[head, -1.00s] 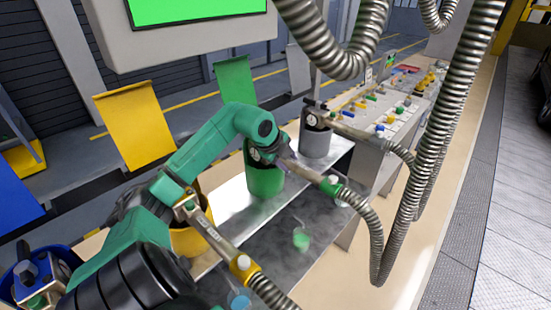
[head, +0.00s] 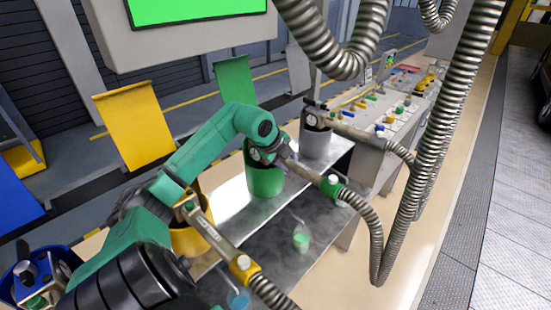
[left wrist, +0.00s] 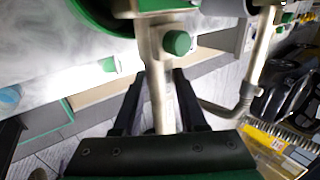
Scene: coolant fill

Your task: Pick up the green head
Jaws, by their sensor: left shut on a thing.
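The green head (head: 306,172) is a grey metal tube with a green collar and a ribbed hose, lying across the rim of the green holder (head: 265,182) in the head view. My left gripper (head: 277,158) is at its upper end by the holder; the arm partly hides the contact. In the left wrist view, the head's grey tube (left wrist: 157,85) runs between the two dark fingers of my left gripper (left wrist: 160,92), which is shut on it. A green cap shows on the head there. I cannot tell whether the head is clear of the holder. My right gripper is out of view.
A yellow head (head: 215,237) rests at the yellow holder (head: 190,240), close to my left arm. A grey head (head: 318,117) is at the grey holder (head: 316,143) behind. Large ribbed hoses (head: 452,110) hang at the right. A screen (head: 195,8) hangs above.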

